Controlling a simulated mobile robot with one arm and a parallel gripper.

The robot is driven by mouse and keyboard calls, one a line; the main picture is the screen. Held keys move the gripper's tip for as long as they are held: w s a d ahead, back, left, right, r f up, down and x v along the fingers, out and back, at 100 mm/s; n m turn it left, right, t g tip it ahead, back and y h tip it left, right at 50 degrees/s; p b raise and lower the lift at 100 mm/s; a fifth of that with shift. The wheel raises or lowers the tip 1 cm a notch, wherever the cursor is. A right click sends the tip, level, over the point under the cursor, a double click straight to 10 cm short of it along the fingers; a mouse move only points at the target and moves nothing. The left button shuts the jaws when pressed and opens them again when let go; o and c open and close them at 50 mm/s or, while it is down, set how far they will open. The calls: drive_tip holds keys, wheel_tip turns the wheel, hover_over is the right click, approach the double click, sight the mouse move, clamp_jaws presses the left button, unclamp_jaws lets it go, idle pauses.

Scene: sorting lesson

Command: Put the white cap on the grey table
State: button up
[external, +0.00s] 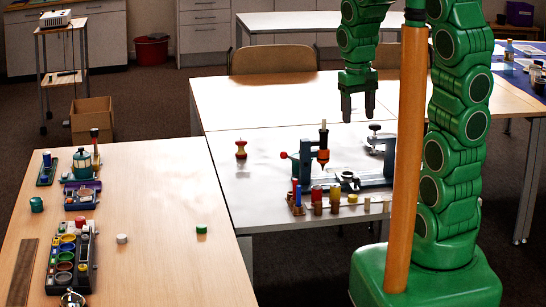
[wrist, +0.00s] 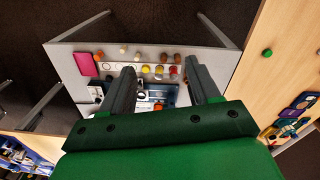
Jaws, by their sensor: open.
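The white cap (external: 122,239) is a small round piece on the wooden table (external: 160,275) at the left of the external view. I cannot make it out in the wrist view. The grey table (external: 245,222) stands in the middle, and its bare top also shows in the wrist view (wrist: 207,62). My gripper (external: 358,117) hangs above the grey table, far to the right of the cap. In the wrist view my gripper (wrist: 159,67) has its two fingers wide apart. Nothing is held between them.
A green cap (external: 201,229) lies right of the white one; it also shows in the wrist view (wrist: 267,52). A paint tray (external: 86,262) stands left of it. A blue-grey stand (external: 306,165) and a low rack of small pieces (external: 297,209) occupy the grey table below my gripper.

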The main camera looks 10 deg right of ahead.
drive_tip(key=w+a+f+n+t, duration=0.1)
drive_tip(key=w+a+f, duration=0.3)
drive_tip(key=a, duration=0.6)
drive_tip(key=w+a+f+n+y, duration=0.1)
drive_tip(key=w+a+f+n, duration=0.15)
drive_tip(key=w+a, duration=0.5)
drive_tip(key=w+a+f+n+t, duration=0.1)
drive_tip(key=w+a+f, duration=0.3)
drive_tip(key=a, duration=0.7)
drive_tip(key=n+y, duration=0.3)
drive_tip(key=n, duration=0.1)
approach(122, 236)
drive_tip(key=shift+x, duration=4.1)
drive_tip(key=shift+a, duration=0.1)
clamp_jaws()
